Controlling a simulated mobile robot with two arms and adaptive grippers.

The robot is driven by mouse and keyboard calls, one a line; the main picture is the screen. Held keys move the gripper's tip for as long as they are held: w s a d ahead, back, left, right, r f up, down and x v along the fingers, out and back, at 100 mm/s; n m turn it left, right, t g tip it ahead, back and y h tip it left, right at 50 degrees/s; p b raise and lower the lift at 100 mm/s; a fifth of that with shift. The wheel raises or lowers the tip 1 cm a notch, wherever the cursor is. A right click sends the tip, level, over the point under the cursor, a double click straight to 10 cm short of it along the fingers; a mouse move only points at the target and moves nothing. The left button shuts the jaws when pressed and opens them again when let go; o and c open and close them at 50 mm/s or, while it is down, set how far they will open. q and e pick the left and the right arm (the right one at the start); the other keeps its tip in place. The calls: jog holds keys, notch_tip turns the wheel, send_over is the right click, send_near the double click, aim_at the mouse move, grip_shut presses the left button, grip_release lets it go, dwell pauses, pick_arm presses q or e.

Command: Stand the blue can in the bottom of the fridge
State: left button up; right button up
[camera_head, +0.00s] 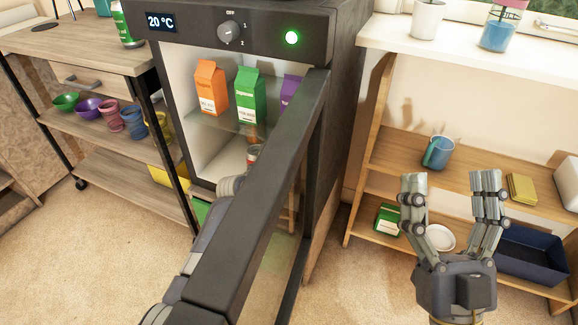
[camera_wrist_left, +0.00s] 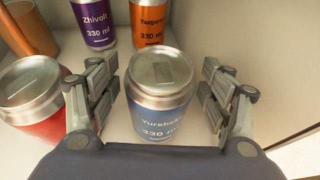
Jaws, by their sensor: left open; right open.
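The blue can (camera_wrist_left: 160,108) stands upright on a pale surface inside the fridge in the left wrist view. My left gripper (camera_wrist_left: 157,74) is open, with one finger on each side of the can; I cannot tell whether they touch it. In the head view the fridge (camera_head: 262,28) has its door (camera_head: 262,190) open towards me. My left arm reaches into its lower part, and the door hides much of that hand. The blue can cannot be made out there. My right gripper (camera_head: 447,190) is open and empty in front of the right shelf.
In the left wrist view a red can (camera_wrist_left: 38,100) is left of the left finger; a purple can (camera_wrist_left: 95,25) and an orange can (camera_wrist_left: 155,22) stand behind. Cartons, orange (camera_head: 207,88) and green (camera_head: 248,97) among them, stand on the glass shelf above. A wall is close at right.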

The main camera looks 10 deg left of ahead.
pick_arm(q)
jog(key=shift+r, duration=0.15)
jog(key=p+v, duration=0.1)
jog(key=v, duration=0.1)
jog(key=shift+s+a+r, duration=0.15)
jog(key=shift+s, duration=0.15)
pick_arm(e)
jog(key=w+f+g+h+p, duration=0.25)
jog(key=w+f+g, duration=0.35)
jog(key=f, duration=0.5)
pick_arm(q)
jog(key=p+v, duration=0.1)
jog(key=v, duration=0.8)
jog(key=shift+s+p, duration=0.15)
jog(key=shift+p, duration=0.25)
pick_arm(e)
jog(key=s+d+f+g+h, duration=0.1)
jog(key=s+f+g, duration=0.1)
jog(key=f+g, duration=0.2)
jog(key=s+d+f+g+h, duration=0.1)
jog(key=s+f+g, duration=0.1)
jog(key=f, duration=0.5)
jog(key=shift+s+d+f+m+g+h, duration=0.3)
jog(key=shift+d+f+g+h, duration=0.1)
jog(key=shift+g, duration=0.5)
pick_arm(q)
jog(key=shift+a, duration=0.1)
pick_arm(e)
jog(key=shift+s, duration=0.1)
